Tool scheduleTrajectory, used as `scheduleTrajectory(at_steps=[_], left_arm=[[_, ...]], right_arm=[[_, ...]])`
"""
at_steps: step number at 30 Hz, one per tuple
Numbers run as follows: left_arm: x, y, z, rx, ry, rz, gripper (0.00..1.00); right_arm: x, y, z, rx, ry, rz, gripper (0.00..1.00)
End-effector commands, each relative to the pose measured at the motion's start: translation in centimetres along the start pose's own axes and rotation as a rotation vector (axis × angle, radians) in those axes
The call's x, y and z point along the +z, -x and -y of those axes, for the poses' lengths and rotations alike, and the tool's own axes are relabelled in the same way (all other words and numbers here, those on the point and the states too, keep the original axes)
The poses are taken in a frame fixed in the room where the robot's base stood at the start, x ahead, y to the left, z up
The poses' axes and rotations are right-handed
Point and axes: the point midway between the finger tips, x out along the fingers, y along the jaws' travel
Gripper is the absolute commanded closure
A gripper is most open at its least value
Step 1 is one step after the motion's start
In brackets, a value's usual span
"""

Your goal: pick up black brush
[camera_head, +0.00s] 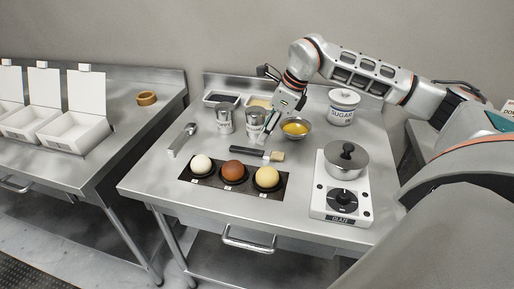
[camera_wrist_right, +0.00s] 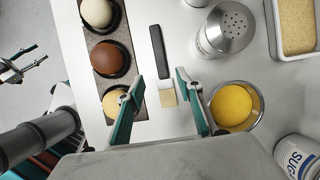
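The black brush (camera_head: 246,151) lies flat on the steel table, behind the row of three round items, its pale bristles pointing right in the head view. In the right wrist view the brush (camera_wrist_right: 158,52) has its bristle end nearest my right gripper. My right gripper (camera_wrist_right: 160,108) is open, its teal-sided fingers apart on either side of the bristle end in that picture, with nothing held. In the head view the right gripper (camera_head: 266,136) hangs over the table just behind the brush. What seems to be my left gripper (camera_wrist_right: 20,66) shows small at the left edge of the wrist view.
A bowl of yellow liquid (camera_head: 296,127) and metal shakers (camera_head: 224,121) stand close behind the brush. The dark tray (camera_head: 212,180) with the round items lies in front.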

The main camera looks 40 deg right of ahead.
Motion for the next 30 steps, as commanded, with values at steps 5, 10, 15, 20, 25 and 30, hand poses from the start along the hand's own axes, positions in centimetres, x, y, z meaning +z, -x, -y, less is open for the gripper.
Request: scheduleTrajectory(at_steps=[5, 10, 15, 20, 25, 30], left_arm=[[0.5, 0.2, -0.1, 0.002, -0.002, 0.009, 0.6], [0.7, 0.3, -0.1, 0.003, -0.002, 0.015, 0.6], [0.5, 0.5, 0.0, 0.002, -0.002, 0.015, 0.6], [0.4, 0.5, 0.0, 0.002, -0.003, 0.014, 0.6], [0.2, 0.4, 0.1, 0.001, -0.003, 0.011, 0.6], [0.0, 0.4, 0.1, 0.001, -0.003, 0.008, 0.6]], right_arm=[[-0.1, -2.0, -0.1, 0.003, 0.0, -0.002, 0.64], [0.0, -3.1, 0.1, 0.002, 0.0, -0.001, 0.64], [0.0, -5.5, 0.4, 0.005, 0.0, -0.001, 0.64], [0.0, -7.3, 0.5, 0.002, 0.0, -0.001, 0.64], [0.0, -7.4, 0.5, 0.001, 0.0, 0.0, 0.64], [0.0, -7.4, 0.5, 0.001, 0.0, 0.0, 0.95]])
